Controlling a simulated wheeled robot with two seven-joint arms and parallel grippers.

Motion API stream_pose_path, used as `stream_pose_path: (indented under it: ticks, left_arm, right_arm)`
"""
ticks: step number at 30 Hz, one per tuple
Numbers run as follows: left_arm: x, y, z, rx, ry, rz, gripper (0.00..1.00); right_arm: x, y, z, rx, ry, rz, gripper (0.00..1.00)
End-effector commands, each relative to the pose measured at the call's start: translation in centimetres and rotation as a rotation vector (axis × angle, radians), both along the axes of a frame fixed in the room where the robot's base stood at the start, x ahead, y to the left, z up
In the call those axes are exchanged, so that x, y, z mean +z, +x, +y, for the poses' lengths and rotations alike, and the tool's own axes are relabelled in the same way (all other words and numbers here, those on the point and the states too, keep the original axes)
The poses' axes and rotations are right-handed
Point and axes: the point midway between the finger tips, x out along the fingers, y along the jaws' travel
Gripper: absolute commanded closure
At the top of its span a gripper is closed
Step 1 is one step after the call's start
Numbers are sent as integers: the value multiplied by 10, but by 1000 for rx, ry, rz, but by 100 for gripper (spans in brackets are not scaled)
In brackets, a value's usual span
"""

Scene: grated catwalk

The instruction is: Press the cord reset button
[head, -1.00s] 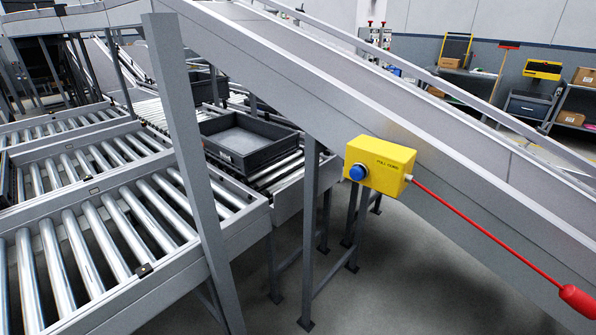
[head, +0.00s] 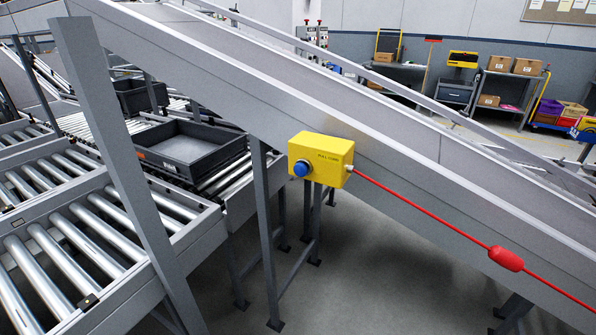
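A yellow pull-cord box (head: 325,157) is mounted on the side of the sloping grey conveyor, near the middle of the head view. A round blue button (head: 301,168) sticks out of the box's left end. A red cord (head: 420,205) runs from the box's right end down to the right, with a thick red grip (head: 506,259) on it. Neither of my grippers shows in the head view.
A grey inclined conveyor (head: 400,150) crosses the view from upper left to lower right. Roller conveyors (head: 90,235) fill the left, with a dark tray (head: 188,150) on one. A slanted grey post (head: 125,170) stands left of the box. Open floor (head: 370,280) lies below the conveyor.

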Motion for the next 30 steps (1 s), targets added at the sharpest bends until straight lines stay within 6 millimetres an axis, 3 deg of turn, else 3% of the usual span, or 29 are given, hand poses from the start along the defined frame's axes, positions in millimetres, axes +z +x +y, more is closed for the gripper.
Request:
stream_pose_path:
  ticks: [2, 30]
  left_arm:
    - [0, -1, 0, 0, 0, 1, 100]
    - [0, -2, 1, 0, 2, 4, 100]
  right_arm:
    - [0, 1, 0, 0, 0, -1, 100]
    - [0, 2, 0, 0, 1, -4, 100]
